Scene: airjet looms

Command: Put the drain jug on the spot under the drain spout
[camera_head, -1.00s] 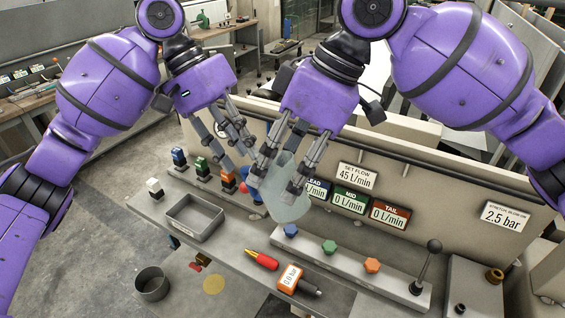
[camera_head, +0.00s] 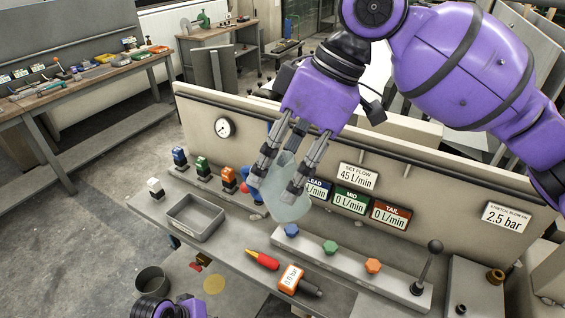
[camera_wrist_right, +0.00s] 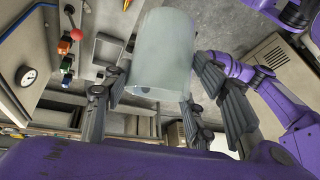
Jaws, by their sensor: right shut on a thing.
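The drain jug (camera_head: 289,205) is a pale, translucent vessel. My right gripper (camera_head: 274,184) is shut on it and holds it in the air in front of the panel. The jug (camera_wrist_right: 165,50) fills the upper middle of the right wrist view, between the fingers. A round yellow spot (camera_head: 213,284) lies low, beyond the bench's front edge, left of the jug. A small red part (camera_head: 196,266) shows just above that spot; I cannot tell whether it belongs to the drain spout. My left gripper is not in view; only part of my left arm shows at the bottom edge.
A dark round container (camera_head: 152,279) stands left of the yellow spot. A lever (camera_head: 429,266) rises at the right. Open floor lies to the left.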

